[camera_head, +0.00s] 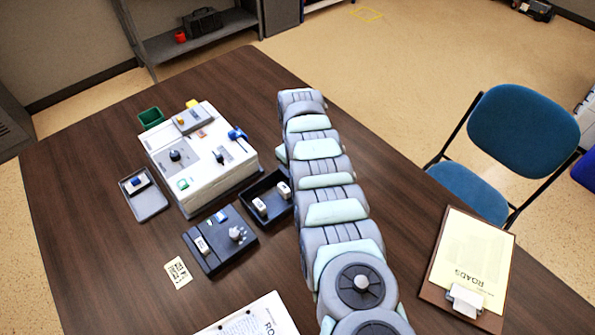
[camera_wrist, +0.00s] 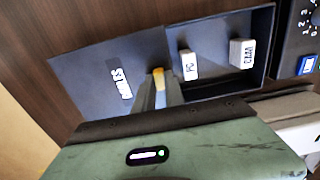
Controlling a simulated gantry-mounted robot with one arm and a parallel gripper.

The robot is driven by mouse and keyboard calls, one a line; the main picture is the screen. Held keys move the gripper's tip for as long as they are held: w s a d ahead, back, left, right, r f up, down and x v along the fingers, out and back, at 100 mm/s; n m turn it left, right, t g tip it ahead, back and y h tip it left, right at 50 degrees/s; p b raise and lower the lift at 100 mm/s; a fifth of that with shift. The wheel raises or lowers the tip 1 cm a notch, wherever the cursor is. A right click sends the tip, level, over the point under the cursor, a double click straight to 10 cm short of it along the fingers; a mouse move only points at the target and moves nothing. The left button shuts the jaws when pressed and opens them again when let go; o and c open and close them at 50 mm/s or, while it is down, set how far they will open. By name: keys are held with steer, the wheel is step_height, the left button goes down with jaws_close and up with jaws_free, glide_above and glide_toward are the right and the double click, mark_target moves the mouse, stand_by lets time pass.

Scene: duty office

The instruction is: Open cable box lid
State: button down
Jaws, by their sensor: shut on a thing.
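The cable box (camera_wrist: 272,45) is a dark, shallow box in the upper part of the wrist view. Its right part is uncovered and holds two white plugs, marked PC (camera_wrist: 190,65) and CAM (camera_wrist: 242,52). The dark lid (camera_wrist: 90,75), with a white label, extends to the left of the uncovered part. My gripper (camera_wrist: 160,85) is shut at the lid's inner edge, beside the PC plug; the exact contact is hard to see. In the head view the open box (camera_head: 284,176) shows left of my arm, which hides the lid and gripper.
A white control console (camera_head: 205,185) stands left of the box, with a small grey tray (camera_head: 143,195) beside it. A dark switch panel (camera_head: 220,240) sits in front. A clipboard (camera_head: 470,255) lies at right. The table right of my arm is mostly clear; a blue chair (camera_head: 522,130) stands beyond.

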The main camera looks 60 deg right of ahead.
steer(key=c, duration=1.4)
jaws_free()
step_height(320, 180, up, 6)
steer(key=p, duration=0.5)
steer(key=shift+w+r, duration=0.1)
steer(key=shift+r, duration=2.35)
